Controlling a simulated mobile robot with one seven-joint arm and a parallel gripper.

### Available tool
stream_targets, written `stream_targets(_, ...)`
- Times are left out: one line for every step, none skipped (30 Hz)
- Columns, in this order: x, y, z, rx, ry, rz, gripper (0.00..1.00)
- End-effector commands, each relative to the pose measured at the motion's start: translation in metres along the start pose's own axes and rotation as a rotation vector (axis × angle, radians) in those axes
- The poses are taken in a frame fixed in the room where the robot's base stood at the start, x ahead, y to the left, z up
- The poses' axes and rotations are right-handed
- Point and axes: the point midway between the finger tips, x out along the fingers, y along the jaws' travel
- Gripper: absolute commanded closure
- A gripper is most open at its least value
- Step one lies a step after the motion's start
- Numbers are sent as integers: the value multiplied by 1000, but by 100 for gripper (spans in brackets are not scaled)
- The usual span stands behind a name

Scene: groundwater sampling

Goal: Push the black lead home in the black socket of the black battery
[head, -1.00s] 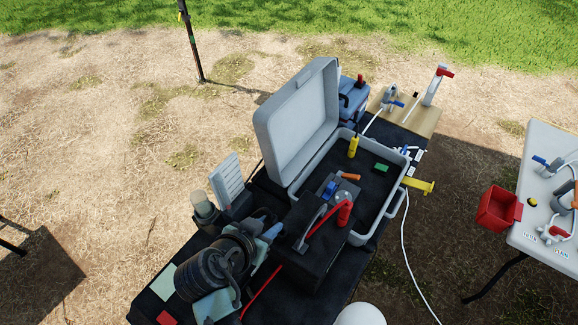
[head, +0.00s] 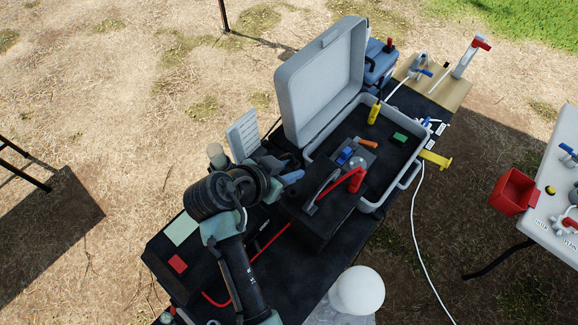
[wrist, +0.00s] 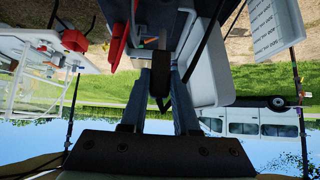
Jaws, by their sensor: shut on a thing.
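The black battery (head: 318,222) is a dark box with a grey carrying handle (head: 322,190), standing at the front of the open grey case. A red plug (head: 355,180) with a red lead is on its top. My gripper (head: 291,177) is just left of the battery's top in the head view. In the wrist view, my gripper (wrist: 162,90) is shut on a black piece, the black lead's plug (wrist: 159,82), between its fingers. The red plug (wrist: 118,30) shows beyond at upper left. The black socket is not clearly visible, and I cannot tell whether the plug touches it.
The grey case (head: 412,172) holds a yellow bottle (head: 374,112) and a green block (head: 400,138). Its raised lid (head: 325,80) stands behind. A white panel (head: 244,135) is close to my arm. A white globe (head: 357,290) is at front right.

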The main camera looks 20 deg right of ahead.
Motion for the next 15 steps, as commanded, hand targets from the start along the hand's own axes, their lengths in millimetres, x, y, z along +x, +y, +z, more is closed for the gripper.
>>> stream_targets(6, 0, 6, 0, 0, 1, 100)
stream_targets(8, 0, 8, 0, 0, 1, 100)
stream_targets(11, 0, 11, 0, 0, 1, 100)
stream_targets(13, 0, 14, 0, 0, 1, 100)
stream_targets(15, 0, 16, 0, 0, 1, 100)
stream_targets(18, 0, 19, 0, 0, 1, 100)
stream_targets(20, 0, 21, 0, 0, 1, 100)
stream_targets(22, 0, 23, 0, 0, 1, 100)
stream_targets(24, 0, 25, 0, 0, 1, 100)
stream_targets(26, 0, 26, 0, 0, 1, 100)
stream_targets(27, 0, 28, 0, 0, 1, 100)
stream_targets(29, 0, 29, 0, 0, 1, 100)
stream_targets(30, 0, 30, 0, 0, 1, 100)
stream_targets(30, 0, 31, 0, 0, 0, 100)
stream_targets(31, 0, 32, 0, 0, 0, 100)
